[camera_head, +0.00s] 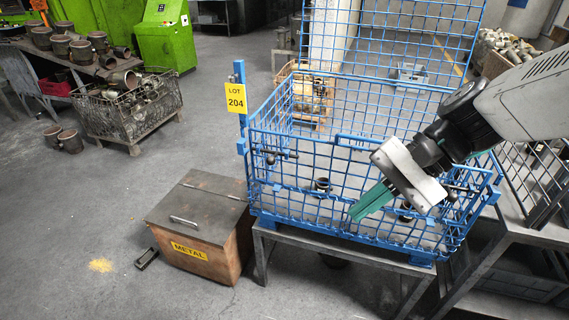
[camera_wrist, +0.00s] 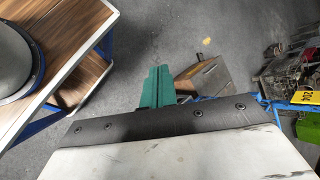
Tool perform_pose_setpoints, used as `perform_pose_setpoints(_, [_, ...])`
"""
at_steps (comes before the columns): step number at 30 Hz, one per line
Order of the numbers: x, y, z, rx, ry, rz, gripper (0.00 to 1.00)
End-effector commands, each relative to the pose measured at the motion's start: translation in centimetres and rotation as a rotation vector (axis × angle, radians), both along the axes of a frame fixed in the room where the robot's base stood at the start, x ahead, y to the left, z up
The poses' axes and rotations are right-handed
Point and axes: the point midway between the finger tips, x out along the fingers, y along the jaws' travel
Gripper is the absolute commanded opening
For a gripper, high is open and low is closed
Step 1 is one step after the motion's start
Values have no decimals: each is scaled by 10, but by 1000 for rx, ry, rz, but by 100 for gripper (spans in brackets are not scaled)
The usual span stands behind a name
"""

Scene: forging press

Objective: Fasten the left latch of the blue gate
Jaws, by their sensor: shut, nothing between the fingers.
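The blue gate is the front mesh panel (camera_head: 310,172) of a blue wire cage that stands on a grey metal stand. A dark latch handle (camera_head: 271,158) sits at the panel's upper left corner. Another dark latch part (camera_head: 462,189) shows at the right end, partly behind my arm. My gripper (camera_head: 356,216) is in front of the right half of the cage, pointing down and left. Its green fingers are together and empty, well to the right of the left latch. In the wrist view the green fingers (camera_wrist: 157,86) also lie side by side. The left latch is not clearly visible there.
A brown box marked METAL (camera_head: 205,232) stands on the floor left of the cage. A yellow LOT 204 sign (camera_head: 236,98) is on the left post. A wire basket of parts (camera_head: 130,108) stands farther left. A wood-topped table (camera_wrist: 62,35) shows in the wrist view.

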Motion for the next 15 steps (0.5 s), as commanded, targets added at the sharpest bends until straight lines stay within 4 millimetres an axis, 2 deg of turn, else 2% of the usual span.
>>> perform_pose_setpoints(3, [44, 23, -12, 205, 180, -223, 0])
perform_pose_setpoints(6, [86, 33, -25, 361, 318, -425, 0])
perform_pose_setpoints(12, [162, 24, -64, 595, 534, -802, 0])
perform_pose_setpoints(15, [185, 14, -83, 664, 598, -936, 0])
